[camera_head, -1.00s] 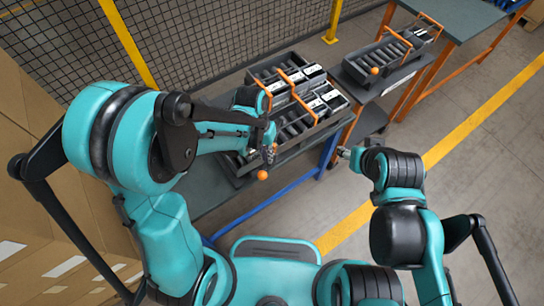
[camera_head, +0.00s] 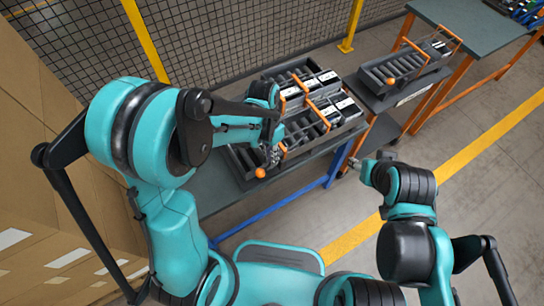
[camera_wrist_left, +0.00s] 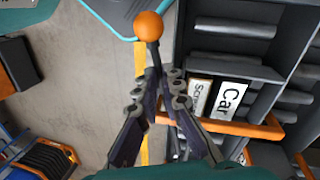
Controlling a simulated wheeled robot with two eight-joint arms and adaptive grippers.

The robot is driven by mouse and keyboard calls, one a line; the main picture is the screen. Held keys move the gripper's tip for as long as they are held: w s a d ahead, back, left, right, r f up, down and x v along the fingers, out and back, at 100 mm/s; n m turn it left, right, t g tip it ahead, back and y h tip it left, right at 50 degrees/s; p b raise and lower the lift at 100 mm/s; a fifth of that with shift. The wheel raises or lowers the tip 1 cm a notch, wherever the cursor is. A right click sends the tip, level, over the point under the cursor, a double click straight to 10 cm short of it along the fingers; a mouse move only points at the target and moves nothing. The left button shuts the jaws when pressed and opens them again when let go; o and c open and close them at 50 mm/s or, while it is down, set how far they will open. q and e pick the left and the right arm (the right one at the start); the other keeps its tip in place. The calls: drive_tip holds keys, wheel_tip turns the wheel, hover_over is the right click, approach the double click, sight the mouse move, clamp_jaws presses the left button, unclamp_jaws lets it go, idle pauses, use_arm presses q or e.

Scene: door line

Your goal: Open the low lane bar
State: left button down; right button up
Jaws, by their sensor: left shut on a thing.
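The lane rack (camera_head: 243,172) is a dark tray with several slots and orange bars, on the table left of centre in the head view. An orange ball knob (camera_head: 260,173) is at its near left corner. My left gripper (camera_head: 272,158) is at the knob. In the left wrist view, my left gripper (camera_wrist_left: 165,78) is shut on the dark stem under the knob (camera_wrist_left: 148,26). An orange bar (camera_wrist_left: 235,128) crosses the rack beside the fingers. My right gripper (camera_head: 363,168) hangs right of the table, away from the rack; its jaws are too small to read.
A second slotted rack (camera_head: 385,75) with an orange bar stands on a lower stand at the right. A green-topped table (camera_head: 460,35) is behind it. A mesh fence (camera_head: 240,40) runs along the back and stacked cartons (camera_head: 40,150) fill the left. Floor at the right is clear.

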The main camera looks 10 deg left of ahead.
use_arm(q)
drive_tip(key=c, duration=1.6)
unclamp_jaws()
drive_tip(key=shift+c, duration=0.2)
drive_tip(key=shift+r, duration=0.1)
